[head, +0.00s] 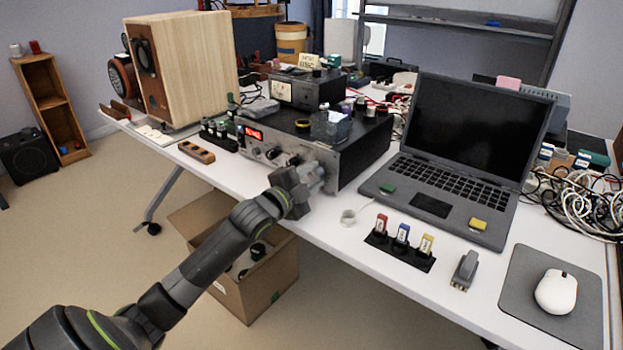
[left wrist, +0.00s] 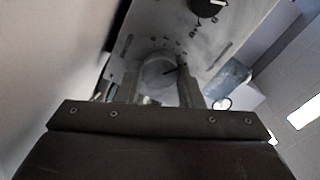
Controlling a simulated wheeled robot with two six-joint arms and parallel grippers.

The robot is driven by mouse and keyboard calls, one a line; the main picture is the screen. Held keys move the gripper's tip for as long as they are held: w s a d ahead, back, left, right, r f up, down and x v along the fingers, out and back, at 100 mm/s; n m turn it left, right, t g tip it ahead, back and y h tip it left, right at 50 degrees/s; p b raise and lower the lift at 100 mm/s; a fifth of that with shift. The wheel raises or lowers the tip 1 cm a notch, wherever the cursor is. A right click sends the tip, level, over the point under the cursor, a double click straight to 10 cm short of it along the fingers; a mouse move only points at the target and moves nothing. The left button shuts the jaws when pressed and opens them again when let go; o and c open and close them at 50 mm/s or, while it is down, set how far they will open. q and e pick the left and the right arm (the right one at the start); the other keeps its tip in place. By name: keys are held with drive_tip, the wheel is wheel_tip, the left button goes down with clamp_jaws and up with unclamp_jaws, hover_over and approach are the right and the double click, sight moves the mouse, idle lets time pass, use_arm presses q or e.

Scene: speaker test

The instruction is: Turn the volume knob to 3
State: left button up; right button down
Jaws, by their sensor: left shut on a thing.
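The amplifier (head: 350,151) is a black box with a silver front panel and a red lit display, near the front edge of the table. My left gripper (head: 314,178) is at the right part of this panel. In the left wrist view my gripper (left wrist: 161,88) is shut on the silver volume knob (left wrist: 158,73), one finger on each side. A dark pointer line shows on the knob's face, with small printed marks around it. The numbers are too blurred to read. In the head view the gripper hides this knob. My right gripper is out of view.
A black knob (left wrist: 208,6) with a white pointer sits on the same panel. An open laptop (head: 455,155) stands right of the amplifier, a wooden speaker (head: 190,65) to its left. A cardboard box (head: 262,285) is on the floor below my left arm.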

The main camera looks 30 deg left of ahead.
use_arm(q)
drive_tip(key=shift+f, duration=0.1)
drive_tip(key=o, duration=1)
drive_tip(key=shift+c, duration=0.2)
drive_tip(key=shift+s, duration=0.6)
drive_tip(key=s, duration=0.2)
drive_tip(key=s+p, duration=0.1)
drive_tip(key=s, duration=0.2)
drive_tip(key=shift+s+a+p, duration=0.3)
drive_tip(key=shift+s+p, duration=0.1)
drive_tip(key=s+p, duration=0.3)
drive_tip(key=s, duration=0.7)
drive_tip(key=shift+s+a, duration=0.15)
drive_tip(key=shift+a, duration=0.2)
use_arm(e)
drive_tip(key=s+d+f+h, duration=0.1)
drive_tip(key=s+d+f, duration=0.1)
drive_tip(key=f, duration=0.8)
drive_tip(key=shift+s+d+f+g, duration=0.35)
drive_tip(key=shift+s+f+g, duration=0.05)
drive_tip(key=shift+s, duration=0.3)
